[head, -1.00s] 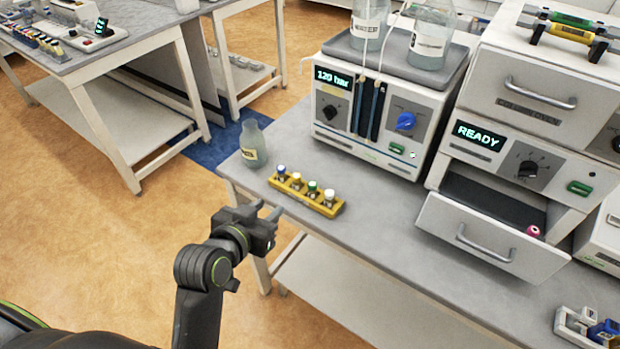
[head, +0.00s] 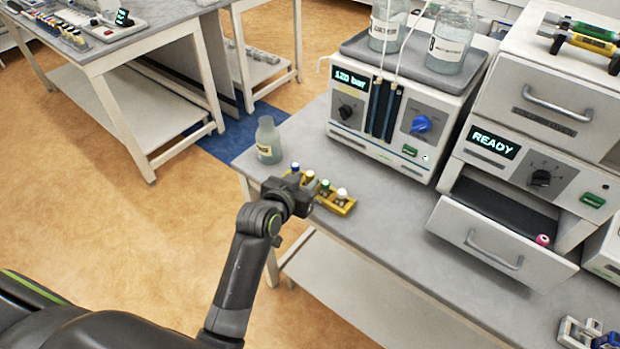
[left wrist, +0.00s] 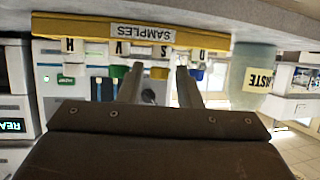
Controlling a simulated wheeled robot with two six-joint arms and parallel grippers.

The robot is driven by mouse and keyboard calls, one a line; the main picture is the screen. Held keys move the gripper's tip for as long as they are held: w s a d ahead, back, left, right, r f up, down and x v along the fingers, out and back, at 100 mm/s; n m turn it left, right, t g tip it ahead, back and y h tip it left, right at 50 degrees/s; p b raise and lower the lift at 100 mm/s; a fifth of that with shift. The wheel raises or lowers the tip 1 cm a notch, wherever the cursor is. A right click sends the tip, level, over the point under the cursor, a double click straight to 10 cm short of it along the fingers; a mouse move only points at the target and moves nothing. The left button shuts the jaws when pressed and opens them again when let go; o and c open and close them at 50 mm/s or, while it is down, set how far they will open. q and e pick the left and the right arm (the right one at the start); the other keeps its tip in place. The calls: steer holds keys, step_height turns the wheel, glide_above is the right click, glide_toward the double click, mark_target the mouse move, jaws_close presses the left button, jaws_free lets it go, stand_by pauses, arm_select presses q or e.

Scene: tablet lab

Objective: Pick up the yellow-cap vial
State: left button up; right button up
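The yellow-cap vial (head: 308,175) stands in the yellow sample rack (head: 346,209) on the near left of the bench, between the blue-cap vial (head: 294,167) and the green-cap vial (head: 325,185). My left gripper (head: 298,189) is at the rack's near side, partly covering it. In the left wrist view, which looks upside down, its two fingers (left wrist: 160,74) are apart, with the yellow cap (left wrist: 160,73) showing between them. The fingers seem empty; whether they touch the vial cannot be told. My right gripper is not in view.
The white-cap vial (head: 342,193) stands at the rack's right end. A labelled glass bottle (head: 268,141) stands behind and left of the rack. A pump unit (head: 395,125) is behind it, and an open drawer (head: 490,245) juts out at the right. The bench between is clear.

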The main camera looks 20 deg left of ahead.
mark_target(313, 172)
arm_select(q)
steer(key=shift+r+p+x, duration=0.15)
steer(key=shift+p+x, duration=0.2)
steer(key=shift+x, duration=0.8)
steer(key=shift+r+p+x, duration=0.2)
steer(key=shift+p+x, duration=0.15)
steer(key=shift+x, duration=0.75)
steer(key=shift+w+d+f, duration=0.1)
steer(key=shift+w+f, duration=0.1)
steer(key=shift+w, duration=0.3)
jaws_close()
